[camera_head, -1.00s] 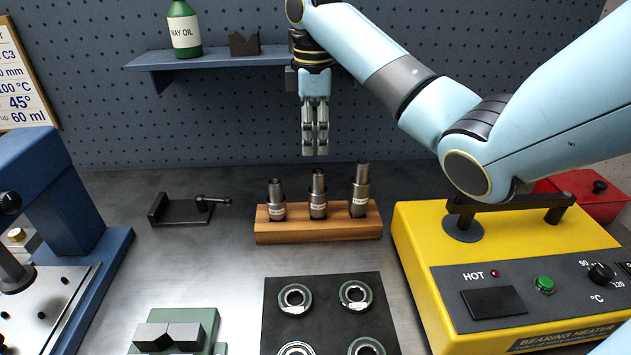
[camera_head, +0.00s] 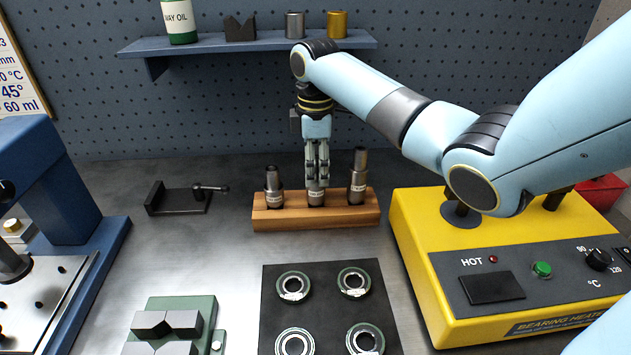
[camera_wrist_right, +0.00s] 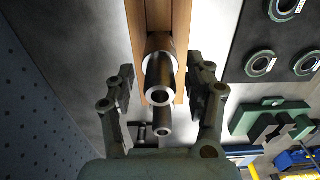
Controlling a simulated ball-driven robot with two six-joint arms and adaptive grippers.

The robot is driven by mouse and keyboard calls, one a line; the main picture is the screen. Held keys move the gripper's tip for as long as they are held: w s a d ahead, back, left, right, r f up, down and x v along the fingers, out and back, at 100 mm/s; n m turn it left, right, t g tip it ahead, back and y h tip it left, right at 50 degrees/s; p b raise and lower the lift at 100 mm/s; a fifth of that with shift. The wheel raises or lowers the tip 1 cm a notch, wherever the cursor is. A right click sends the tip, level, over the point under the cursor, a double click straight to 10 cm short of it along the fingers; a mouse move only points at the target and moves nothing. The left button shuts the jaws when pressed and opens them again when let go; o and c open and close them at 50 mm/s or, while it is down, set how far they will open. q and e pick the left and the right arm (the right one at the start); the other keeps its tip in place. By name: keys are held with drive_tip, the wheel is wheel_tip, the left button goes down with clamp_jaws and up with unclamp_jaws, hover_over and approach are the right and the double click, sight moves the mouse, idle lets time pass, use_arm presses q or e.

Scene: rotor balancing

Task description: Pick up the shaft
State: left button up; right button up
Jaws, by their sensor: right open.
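Several grey metal shafts stand upright in a wooden block in the head view. The left shaft (camera_head: 273,183) and the right shaft (camera_head: 358,176) are in plain sight. The middle shaft (camera_head: 316,198) is mostly hidden by my right gripper (camera_head: 317,178), which points straight down over it. In the right wrist view, my right gripper (camera_wrist_right: 164,88) is open, with a finger on each side of a shaft (camera_wrist_right: 160,80) and a gap on both sides. Another shaft (camera_wrist_right: 162,124) shows beyond it. The wooden block (camera_head: 315,222) stands on the bench. My left gripper is not in view.
A yellow bearing heater (camera_head: 420,260) stands close on the right. A black mat (camera_head: 325,283) with several bearings lies in front of the block. A dark clamp fixture (camera_head: 178,202) sits to the left. A blue shelf (camera_head: 250,45) hangs behind.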

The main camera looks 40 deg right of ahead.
drive_tip(key=shift+c, duration=0.2)
clamp_jaws()
drive_tip(key=shift+r, duration=0.1)
drive_tip(key=shift+w+r, duration=0.1)
